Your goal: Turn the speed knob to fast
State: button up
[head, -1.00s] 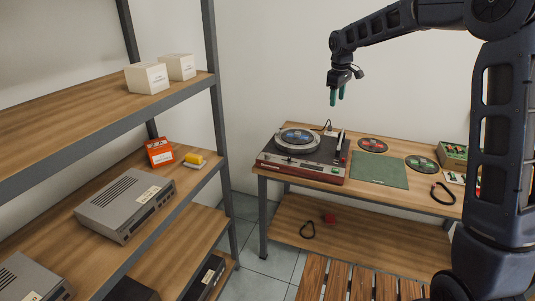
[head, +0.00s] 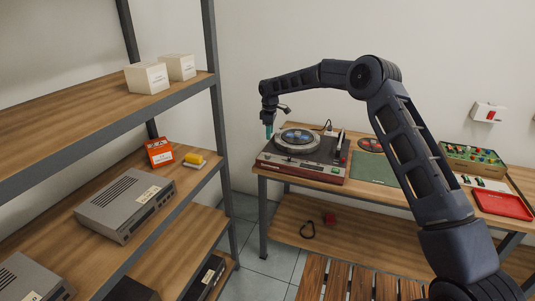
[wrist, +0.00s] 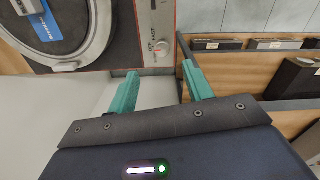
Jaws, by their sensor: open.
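The turntable (head: 330,160) stands at the left end of the workbench, with a dark top, a round platter and a reddish edge. My gripper (head: 269,133) is over the turntable's left end. In the wrist view my gripper (wrist: 160,70) is open and empty, its teal fingers spread either side of the knob's line, apart from it.
The workbench (head: 440,200) also holds a green mat (head: 372,167), a box of parts (head: 470,156) and a red tray (head: 503,204). A grey shelf rack (head: 213,90) stands close to the turntable's left. Free air lies above the bench.

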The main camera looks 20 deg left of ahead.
aim_at(267, 154)
jog(key=f, duration=0.8)
jog(key=a+f, duration=0.1)
jog(key=f, duration=0.3)
jog(key=shift+s, duration=0.15)
jog(key=c, duration=1)
